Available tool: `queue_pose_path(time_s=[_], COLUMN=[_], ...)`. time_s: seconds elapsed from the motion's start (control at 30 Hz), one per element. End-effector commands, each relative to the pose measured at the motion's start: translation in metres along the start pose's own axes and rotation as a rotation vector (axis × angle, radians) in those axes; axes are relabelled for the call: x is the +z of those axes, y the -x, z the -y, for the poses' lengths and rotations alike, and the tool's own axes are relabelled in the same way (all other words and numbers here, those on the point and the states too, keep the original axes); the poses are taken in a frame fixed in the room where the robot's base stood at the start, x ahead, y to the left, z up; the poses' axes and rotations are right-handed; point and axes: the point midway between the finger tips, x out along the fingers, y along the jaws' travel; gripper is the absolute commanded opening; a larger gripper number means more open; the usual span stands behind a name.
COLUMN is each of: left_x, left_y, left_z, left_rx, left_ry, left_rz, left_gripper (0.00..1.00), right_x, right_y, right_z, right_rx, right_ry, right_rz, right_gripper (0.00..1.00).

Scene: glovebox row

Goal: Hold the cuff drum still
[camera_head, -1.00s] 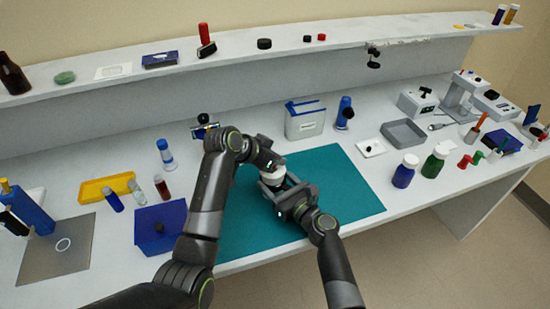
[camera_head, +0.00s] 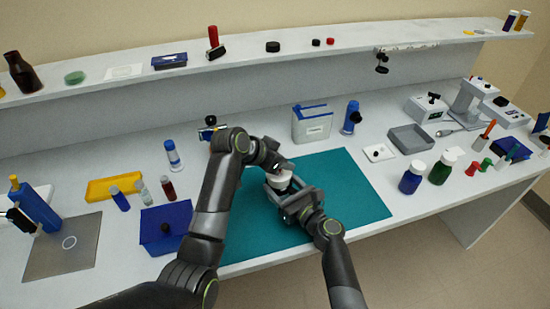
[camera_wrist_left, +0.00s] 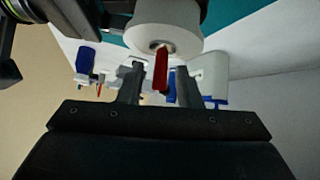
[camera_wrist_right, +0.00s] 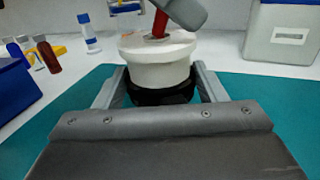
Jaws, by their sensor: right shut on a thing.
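The cuff drum is a white, round-topped drum on a black lower part (camera_head: 280,179). It stands upright over the teal mat and fills the middle of the right wrist view (camera_wrist_right: 158,65). My right gripper (camera_head: 284,192) is shut on its dark lower part, one finger on each side. A red upright piece (camera_wrist_right: 160,22) rises from the drum's top centre; it also shows in the left wrist view (camera_wrist_left: 160,68). My left gripper (camera_wrist_left: 160,80) is open above the drum, its fingers apart with the red piece between them. In the head view my left wrist partly hides this.
The teal mat (camera_head: 345,190) has free room right of the drum. A blue box (camera_head: 168,222) lies left of it, a white container with a blue lid (camera_head: 312,124) behind. Blue (camera_head: 412,178) and green (camera_head: 442,168) bottles stand beyond the mat's right edge.

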Motion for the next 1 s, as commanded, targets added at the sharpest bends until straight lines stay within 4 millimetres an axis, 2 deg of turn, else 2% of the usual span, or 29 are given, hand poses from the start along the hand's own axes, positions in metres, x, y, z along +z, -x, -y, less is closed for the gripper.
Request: queue_pose_path(time_s=[0.17, 0.63, 0.8, 1.0], left_x=[0.0, 0.0, 0.0, 0.0], left_y=[0.018, 0.101, 0.115, 0.118], left_z=[0.001, 0.001, 0.001, 0.0], left_rx=[-0.003, -0.003, -0.002, 0.0], left_ry=[0.0, -0.001, -0.001, 0.0], left_rz=[-0.003, 0.0, 0.0, 0.001], left_gripper=[0.31, 0.31, 0.31, 0.31], right_x=[0.0, 0.0, 0.0, 0.0], right_y=[0.0, 0.0, 0.0, 0.0], right_z=[0.0, 0.0, 0.0, 0.0], right_rx=[-0.001, -0.001, -0.001, -0.001], right_ry=[0.0, 0.0, 0.0, 0.0], right_rz=[-0.001, -0.001, -0.001, -0.001], right_gripper=[0.38, 0.38, 0.38, 0.38])
